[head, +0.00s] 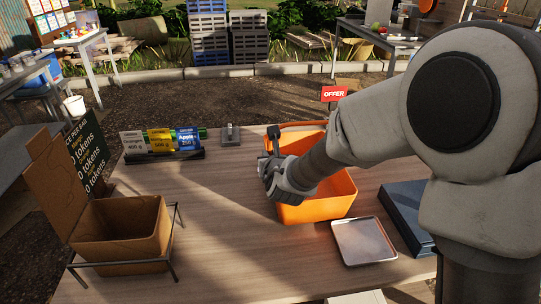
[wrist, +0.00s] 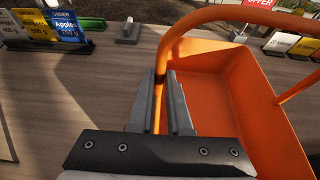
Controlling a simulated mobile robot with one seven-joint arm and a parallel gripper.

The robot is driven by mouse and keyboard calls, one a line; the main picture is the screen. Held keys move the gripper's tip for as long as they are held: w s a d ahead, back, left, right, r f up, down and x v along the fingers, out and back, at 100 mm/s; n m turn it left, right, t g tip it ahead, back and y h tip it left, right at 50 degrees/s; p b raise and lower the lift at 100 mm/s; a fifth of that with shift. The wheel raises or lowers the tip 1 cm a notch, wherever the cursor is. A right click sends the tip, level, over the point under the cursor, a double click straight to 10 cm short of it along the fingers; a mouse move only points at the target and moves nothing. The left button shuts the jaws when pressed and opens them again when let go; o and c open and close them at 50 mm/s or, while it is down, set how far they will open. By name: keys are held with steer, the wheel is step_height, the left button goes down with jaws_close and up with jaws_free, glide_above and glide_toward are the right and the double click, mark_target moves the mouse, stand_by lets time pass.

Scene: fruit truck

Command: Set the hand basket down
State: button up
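The orange hand basket (head: 322,207) is upright at the middle of the wooden table (head: 225,205), empty as far as I see. I cannot tell whether its base touches the tabletop. In the wrist view the basket (wrist: 265,110) fills the right side, and its raised handle (wrist: 203,17) arches over it. My gripper (wrist: 164,85) has its two fingers close on either side of the handle's left part, shut on it. In the head view my gripper (head: 270,165) is at the basket's left side, and my arm hides part of the basket.
A cardboard box (head: 120,248) on a wire stand is at the left. A metal tray (head: 363,241) lies just right of the basket, beside a dark flat device (head: 405,212). The table between box and basket is clear.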

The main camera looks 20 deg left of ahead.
steer(key=o, duration=0.4)
steer(key=shift+c, duration=0.2)
steer(key=shift+r, duration=0.1)
steer(key=shift+r, duration=0.1)
steer(key=p+v, duration=0.1)
steer(key=v, duration=1.1)
steer(key=shift+p, duration=0.3)
